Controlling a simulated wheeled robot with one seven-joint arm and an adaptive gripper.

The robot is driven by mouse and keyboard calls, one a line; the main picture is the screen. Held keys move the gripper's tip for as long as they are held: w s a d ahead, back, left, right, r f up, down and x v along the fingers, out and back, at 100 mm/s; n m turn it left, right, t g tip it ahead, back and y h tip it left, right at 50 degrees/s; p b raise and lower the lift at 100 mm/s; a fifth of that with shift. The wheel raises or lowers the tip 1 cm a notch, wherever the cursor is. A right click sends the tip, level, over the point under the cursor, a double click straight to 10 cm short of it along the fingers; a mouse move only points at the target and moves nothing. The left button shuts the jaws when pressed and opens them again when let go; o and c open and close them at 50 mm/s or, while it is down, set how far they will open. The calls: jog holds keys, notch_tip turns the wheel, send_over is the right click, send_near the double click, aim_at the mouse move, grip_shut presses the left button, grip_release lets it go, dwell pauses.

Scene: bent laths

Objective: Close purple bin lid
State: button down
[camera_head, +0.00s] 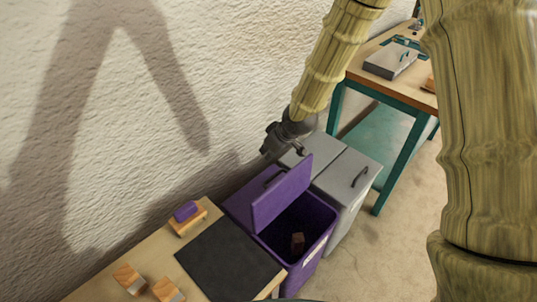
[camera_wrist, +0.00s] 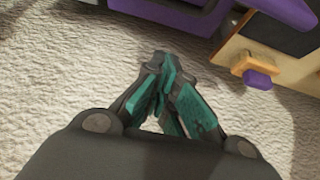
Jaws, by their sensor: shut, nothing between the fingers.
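The purple bin (camera_head: 318,246) stands on the floor between a low table and a grey bin. Its purple lid (camera_head: 282,195) is raised and stands steeply tilted, leaving the front opening uncovered. A brown block (camera_head: 297,242) shows inside the dark opening. My gripper (camera_head: 270,152) is above and behind the raised lid, near the wall, and appears apart from it. In the wrist view my gripper (camera_wrist: 163,75) has its teal fingers together and empty. Purple parts of the bin (camera_wrist: 180,17) show at the top of that view.
A grey bin (camera_head: 345,190) with a handled lid stands right behind the purple bin. A wooden table (camera_head: 120,260) at front left holds a black mat (camera_head: 230,262), a wood block with a purple piece (camera_head: 186,213), and other blocks. The textured wall is close behind my gripper.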

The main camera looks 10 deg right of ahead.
notch_tip(320, 180, down, 8)
jog(key=p, duration=0.2)
jog(key=shift+w+a+f, duration=0.15)
jog(key=shift+a+f, duration=0.05)
jog(key=shift+f, duration=0.05)
dwell(0.5)
dwell(0.4)
